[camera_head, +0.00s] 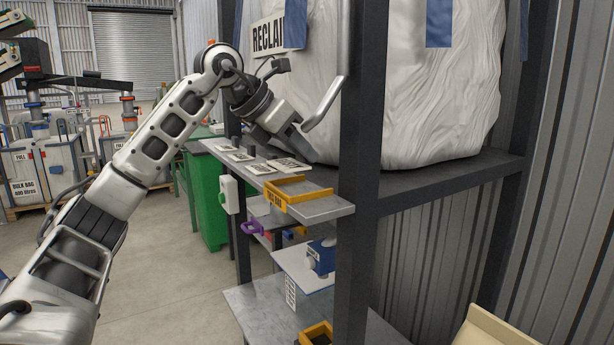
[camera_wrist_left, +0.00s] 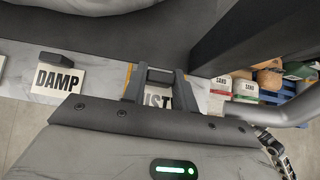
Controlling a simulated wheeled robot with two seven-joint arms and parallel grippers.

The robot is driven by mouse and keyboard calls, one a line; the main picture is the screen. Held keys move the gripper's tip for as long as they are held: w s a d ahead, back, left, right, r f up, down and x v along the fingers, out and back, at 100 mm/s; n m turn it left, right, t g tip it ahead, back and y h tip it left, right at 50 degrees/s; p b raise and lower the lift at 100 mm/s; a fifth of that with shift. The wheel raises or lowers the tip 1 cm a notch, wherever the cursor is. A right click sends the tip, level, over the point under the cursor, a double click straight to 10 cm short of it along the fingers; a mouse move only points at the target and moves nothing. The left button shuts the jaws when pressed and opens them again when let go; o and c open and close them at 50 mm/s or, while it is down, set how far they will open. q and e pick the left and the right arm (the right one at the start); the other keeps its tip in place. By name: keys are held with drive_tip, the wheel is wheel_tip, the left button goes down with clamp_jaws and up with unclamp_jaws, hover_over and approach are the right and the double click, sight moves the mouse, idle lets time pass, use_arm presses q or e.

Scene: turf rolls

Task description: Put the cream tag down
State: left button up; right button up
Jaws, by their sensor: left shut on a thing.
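My left gripper (camera_head: 298,153) reaches over the narrow grey shelf from its far side. In the left wrist view its two fingers (camera_wrist_left: 153,88) are closed on a dark block-like grip. The cream tag (camera_wrist_left: 157,101) shows below that grip, with the letters "IST" readable and the rest of the word hidden by the fingers. A pale lettered card (camera_head: 290,166) shows just below the gripper in the head view. I cannot tell whether the held tag touches the shelf. A yellow-edged tray (camera_head: 318,192) sits at the shelf's near end.
A "DAMP" card (camera_wrist_left: 58,80) with a dark grip lies on the shelf, left of my gripper. A dark rack post (camera_head: 362,200) and a large white bag (camera_head: 430,90) stand close on the right. Lower shelves hold a blue-and-white box (camera_head: 320,258).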

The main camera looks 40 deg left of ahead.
sight(298, 163)
use_arm(q)
drive_tip(key=shift+w+d+f, duration=0.25)
drive_tip(key=shift+w+f, duration=0.2)
drive_tip(key=shift+f, duration=0.1)
drive_tip(key=f, duration=0.1)
drive_tip(key=f+b, duration=0.1)
drive_tip(key=shift+w+d+f, duration=0.1)
drive_tip(key=shift+w+f, duration=0.1)
drive_tip(key=shift+f, duration=0.6)
use_arm(e)
drive_tip(key=shift+w+a, duration=0.1)
drive_tip(key=shift+w, duration=0.1)
use_arm(q)
drive_tip(key=o, duration=0.9)
drive_tip(key=shift+o, duration=0.2)
use_arm(e)
drive_tip(key=shift+s+f, duration=0.1)
